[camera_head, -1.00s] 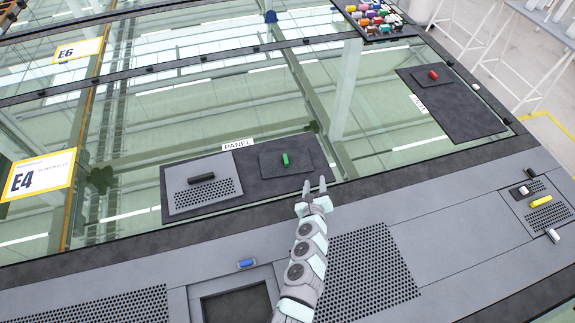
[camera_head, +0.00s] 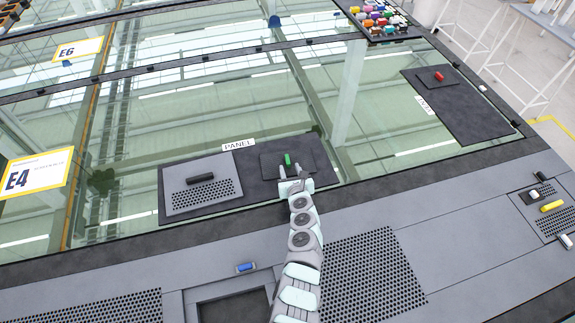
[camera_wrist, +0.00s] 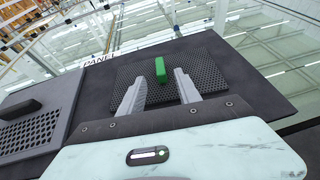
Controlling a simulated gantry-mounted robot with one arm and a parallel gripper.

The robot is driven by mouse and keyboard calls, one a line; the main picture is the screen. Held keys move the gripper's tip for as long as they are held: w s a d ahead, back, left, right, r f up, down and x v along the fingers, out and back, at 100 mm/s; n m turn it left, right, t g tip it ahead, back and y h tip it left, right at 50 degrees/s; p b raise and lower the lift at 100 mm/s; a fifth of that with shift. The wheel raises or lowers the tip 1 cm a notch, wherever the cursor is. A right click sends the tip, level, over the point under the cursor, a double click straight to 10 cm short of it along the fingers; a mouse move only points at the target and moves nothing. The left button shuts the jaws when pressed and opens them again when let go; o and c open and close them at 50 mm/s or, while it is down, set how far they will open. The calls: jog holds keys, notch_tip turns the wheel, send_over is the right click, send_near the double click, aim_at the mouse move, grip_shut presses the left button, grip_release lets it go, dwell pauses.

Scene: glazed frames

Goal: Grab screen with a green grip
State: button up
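The screen with a green grip (camera_head: 272,168) is a small dark perforated plate lying on the right half of a black panel mat. Its green grip (camera_head: 287,160) stands up near the plate's middle. In the wrist view the green grip (camera_wrist: 160,70) is just beyond and between the fingertips, and the perforated screen (camera_wrist: 205,66) spreads around it. My gripper (camera_head: 290,172) is open, with its fingers over the near part of the screen. In the wrist view my gripper (camera_wrist: 160,84) shows its two fingers apart, with no contact on the grip visible.
A grey perforated panel with a black grip (camera_head: 200,179) lies left of the screen. A plate with a red grip (camera_head: 438,76) lies on another black mat at the right. A tray of colored pieces (camera_head: 377,18) stands at the back. A blue-gripped piece (camera_head: 245,267) is in front.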

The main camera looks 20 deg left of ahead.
aim_at(288, 162)
jog(key=b+x, duration=0.1)
jog(key=x, duration=0.1)
jog(key=b+x, duration=0.2)
jog(key=shift+w+r, duration=0.2)
jog(key=shift+w+a+b, duration=0.2)
jog(key=shift+w+b, duration=0.05)
jog(key=shift+b, duration=0.1)
grip_shut()
